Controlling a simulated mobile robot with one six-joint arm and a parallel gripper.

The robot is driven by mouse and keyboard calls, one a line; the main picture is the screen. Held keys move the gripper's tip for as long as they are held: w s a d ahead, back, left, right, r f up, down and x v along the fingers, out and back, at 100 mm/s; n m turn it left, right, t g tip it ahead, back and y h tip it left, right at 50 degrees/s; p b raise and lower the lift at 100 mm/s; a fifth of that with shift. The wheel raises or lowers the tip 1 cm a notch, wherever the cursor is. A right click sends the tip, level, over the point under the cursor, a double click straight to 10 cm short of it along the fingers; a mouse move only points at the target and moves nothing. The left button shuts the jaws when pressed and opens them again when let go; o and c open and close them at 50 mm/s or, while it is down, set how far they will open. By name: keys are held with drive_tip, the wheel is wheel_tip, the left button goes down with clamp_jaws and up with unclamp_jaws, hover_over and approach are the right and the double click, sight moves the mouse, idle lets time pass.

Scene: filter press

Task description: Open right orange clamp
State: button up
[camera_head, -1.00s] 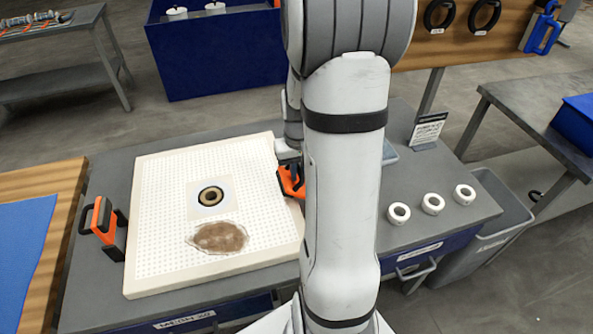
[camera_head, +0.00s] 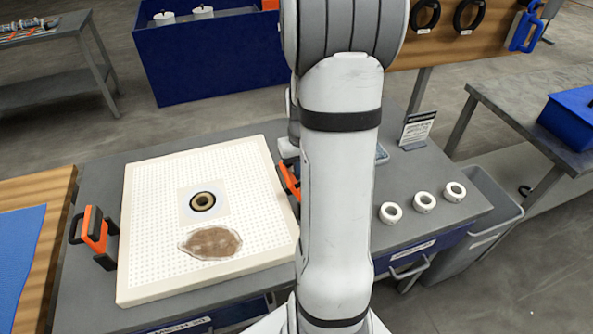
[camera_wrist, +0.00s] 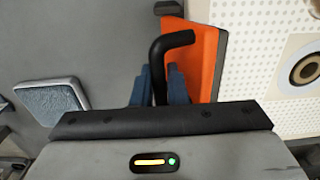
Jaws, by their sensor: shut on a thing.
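The right orange clamp (camera_head: 289,181) stands at the right edge of the white perforated filter plate (camera_head: 150,215), partly hidden behind my arm in the head view. In the wrist view the clamp's orange body (camera_wrist: 205,60) lies beside the plate, and its black bent handle (camera_wrist: 160,70) sits between the blue fingers of my gripper (camera_wrist: 160,84). My gripper is shut on this handle. The left orange clamp (camera_head: 95,232) stands upright at the plate's left edge. The plate has a dark round port (camera_head: 203,201) and a brown stain (camera_head: 212,242).
Several white rings, one of them here (camera_head: 424,203), lie on the grey table to the right. A small sign (camera_head: 416,130) stands behind them. A grey-blue tray-like piece (camera_wrist: 52,98) is left of my gripper in the wrist view. A grey bin (camera_head: 490,205) stands at the right.

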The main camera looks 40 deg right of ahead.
drive_tip(key=shift+d, duration=0.15)
drive_tip(key=shift+s+d+f, duration=0.2)
drive_tip(key=shift+d+f, duration=0.1)
drive_tip(key=shift+d, duration=0.45)
drive_tip(key=shift+b, duration=0.3)
drive_tip(key=shift+s+d+f+b, duration=0.3)
drive_tip(key=shift+d+f+b, duration=0.05)
drive_tip(key=shift+d+f, duration=0.2)
drive_tip(key=o, duration=0.6)
drive_tip(key=shift+d, duration=0.1)
drive_tip(key=shift+o, duration=0.4)
